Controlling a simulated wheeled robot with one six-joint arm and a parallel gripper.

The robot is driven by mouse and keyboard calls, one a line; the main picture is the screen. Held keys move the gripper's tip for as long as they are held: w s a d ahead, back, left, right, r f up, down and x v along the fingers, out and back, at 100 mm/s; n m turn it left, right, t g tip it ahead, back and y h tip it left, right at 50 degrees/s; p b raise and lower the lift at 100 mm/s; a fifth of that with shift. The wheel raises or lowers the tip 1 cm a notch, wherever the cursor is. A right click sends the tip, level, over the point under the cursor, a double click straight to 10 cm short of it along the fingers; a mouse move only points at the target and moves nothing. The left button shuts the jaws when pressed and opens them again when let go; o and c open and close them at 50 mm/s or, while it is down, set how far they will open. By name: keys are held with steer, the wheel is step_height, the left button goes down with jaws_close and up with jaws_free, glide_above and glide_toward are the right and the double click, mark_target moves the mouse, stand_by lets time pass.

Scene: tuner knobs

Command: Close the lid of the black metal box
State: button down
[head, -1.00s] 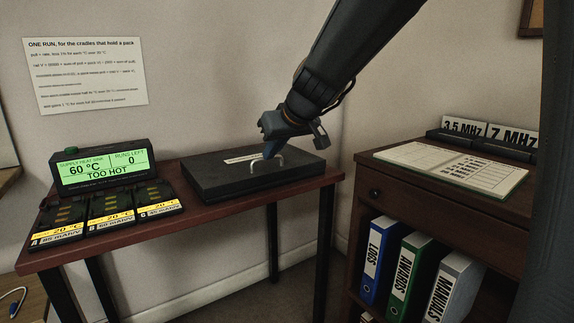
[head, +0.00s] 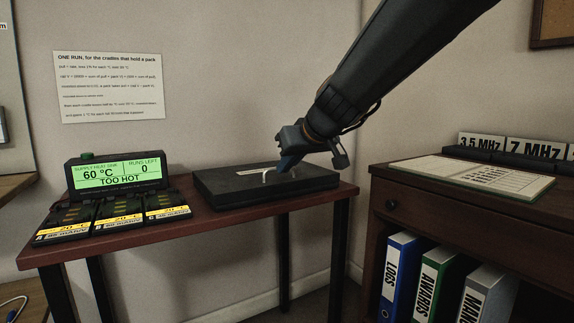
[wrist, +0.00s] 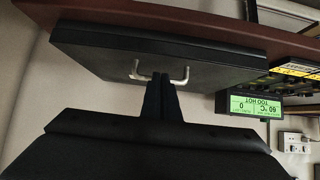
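The black metal box (head: 222,192) sits on the small dark red table. Its lid looks flat and down on the box, with no gap that I can make out. A pale label and a light U-shaped handle (head: 267,175) are on the lid. My gripper (head: 285,165) reaches down from the upper right to the handle. In the wrist view, which is upside down, the fingers of my gripper (wrist: 159,84) are close together across the middle of the handle (wrist: 186,75). They hide that part of the bar and look shut on it. The box also shows there (wrist: 110,55).
Left of the box, a display (head: 118,172) reads 60 °C, TOO HOT, with several battery packs (head: 105,214) in front. A dark wooden cabinet (head: 440,207) with binders (head: 400,275) stands close on the right. A wall notice (head: 108,87) hangs behind.

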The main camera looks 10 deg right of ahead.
steer(key=shift+s+f, duration=0.25)
steer(key=shift+f, duration=0.9)
step_height(320, 180, up, 5)
steer(key=p, duration=0.2)
steer(key=s+d+f+b, duration=0.2)
steer(key=s+d+f, duration=0.2)
steer(key=s, duration=0.4)
steer(key=s+a+f+n+g+y, duration=0.1)
steer(key=s+a+f+g, duration=0.5)
steer(key=s+a+f, duration=0.65)
steer(key=s+a+f+g+h, duration=0.15)
steer(key=s+f, duration=0.25)
steer(key=s, duration=0.5)
steer(key=s+f+g+h, duration=0.2)
steer(key=s+f, duration=0.1)
steer(key=s, duration=0.7)
steer(key=d+r+m+p, duration=0.3)
steer(key=d+r+p, duration=0.7)
steer(key=p, duration=0.7)
steer(key=d+r+m+h+p, duration=0.1)
steer(key=d+r+m+p, duration=0.1)
steer(key=d+r+p, duration=0.9)
step_height(320, 180, up, 5)
steer(key=p, duration=0.6)
steer(key=shift+w+f+m+p, duration=0.15)
steer(key=shift+m+p, duration=0.25)
